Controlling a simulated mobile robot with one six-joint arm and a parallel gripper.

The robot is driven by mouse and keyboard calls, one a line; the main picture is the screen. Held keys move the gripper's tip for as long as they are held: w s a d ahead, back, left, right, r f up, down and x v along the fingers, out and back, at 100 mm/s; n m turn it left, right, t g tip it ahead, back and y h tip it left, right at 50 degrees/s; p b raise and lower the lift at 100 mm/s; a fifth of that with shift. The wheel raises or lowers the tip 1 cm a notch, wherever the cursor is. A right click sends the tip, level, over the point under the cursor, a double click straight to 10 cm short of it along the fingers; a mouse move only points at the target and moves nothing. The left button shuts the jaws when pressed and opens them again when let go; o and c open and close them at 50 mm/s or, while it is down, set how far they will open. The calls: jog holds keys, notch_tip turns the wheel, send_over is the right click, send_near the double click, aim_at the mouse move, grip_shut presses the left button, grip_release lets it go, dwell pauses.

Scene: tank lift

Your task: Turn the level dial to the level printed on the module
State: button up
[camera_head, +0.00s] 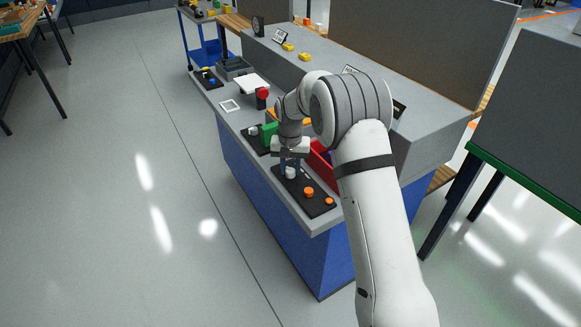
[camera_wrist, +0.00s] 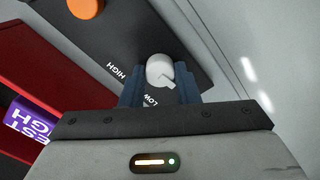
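The level dial is a white round knob (camera_wrist: 158,69) on a black panel (camera_wrist: 110,42). Its pointer faces lower right in the wrist view, nearer the LOW print than the HIGH print. In the head view, the white knob (camera_head: 291,173) shows below my gripper (camera_head: 290,165). My gripper's blue fingers (camera_wrist: 160,84) stand on both sides of the knob, seemingly with narrow gaps, so it looks open around it.
Two orange knobs (camera_head: 308,192) sit on the same panel. A green block (camera_head: 269,133), a red-topped post (camera_head: 262,94) and a white tray (camera_head: 252,84) stand farther along the grey bench (camera_head: 229,119). A raised grey shelf (camera_head: 425,123) runs behind.

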aim_at(291, 170)
jog(key=o, duration=0.5)
jog(key=shift+c, duration=0.2)
jog(key=shift+r, duration=3.95)
